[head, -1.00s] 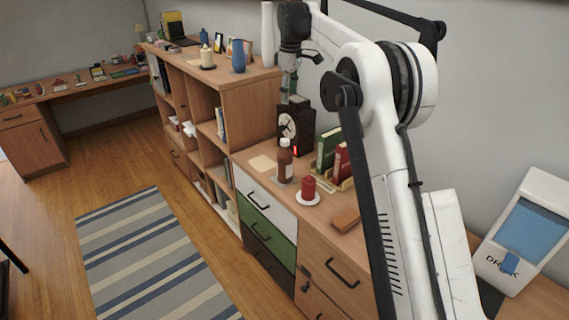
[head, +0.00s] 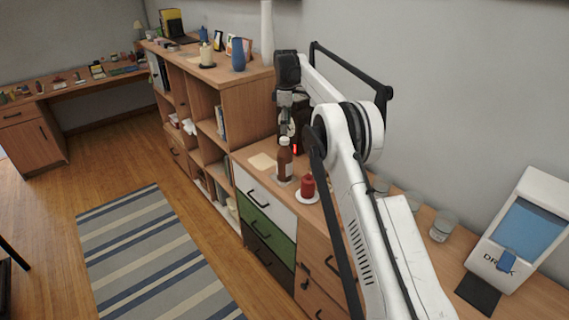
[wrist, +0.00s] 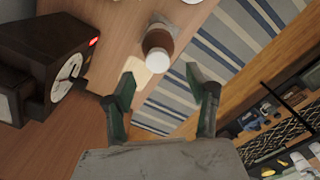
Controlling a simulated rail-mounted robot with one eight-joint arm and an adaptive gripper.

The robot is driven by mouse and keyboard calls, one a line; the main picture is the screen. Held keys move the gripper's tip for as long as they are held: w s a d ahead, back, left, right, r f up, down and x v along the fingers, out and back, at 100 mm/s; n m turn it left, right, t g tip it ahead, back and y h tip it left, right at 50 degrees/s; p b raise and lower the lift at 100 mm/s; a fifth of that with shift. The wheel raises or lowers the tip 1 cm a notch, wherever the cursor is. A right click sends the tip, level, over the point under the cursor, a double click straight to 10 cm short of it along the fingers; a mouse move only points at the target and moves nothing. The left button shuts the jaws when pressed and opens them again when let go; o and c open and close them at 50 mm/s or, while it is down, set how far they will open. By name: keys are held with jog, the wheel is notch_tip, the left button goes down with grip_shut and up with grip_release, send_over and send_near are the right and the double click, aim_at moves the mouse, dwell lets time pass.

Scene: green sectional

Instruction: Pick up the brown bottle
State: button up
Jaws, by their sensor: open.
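The brown bottle (head: 284,163) with a white cap stands upright on the wooden cabinet top in the head view. In the wrist view the bottle (wrist: 157,47) is seen from above, cap toward the camera, just beyond the fingertips and roughly between their lines. My gripper (wrist: 160,92) is open and empty, its two dark green fingers spread apart. In the head view my gripper (head: 287,128) hangs just above and behind the bottle, partly hidden by it. I cannot tell the exact gap to the bottle.
A black clock (wrist: 48,68) stands close to the gripper's left in the wrist view. A red candle (head: 307,188) on a white dish sits beside the bottle. A tan paper (head: 262,161) lies near it. Glass jars (head: 441,226) and a drink dispenser (head: 522,232) stand at right.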

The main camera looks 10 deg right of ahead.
aim_at(285, 139)
jog(key=shift+w+a+f+p, duration=0.15)
jog(key=shift+f+p, duration=0.2)
jog(key=shift+f, duration=1.6)
jog(key=shift+w+f+p, duration=0.15)
jog(key=shift+f+p, duration=0.2)
jog(key=shift+f, duration=1.6)
grip_shut()
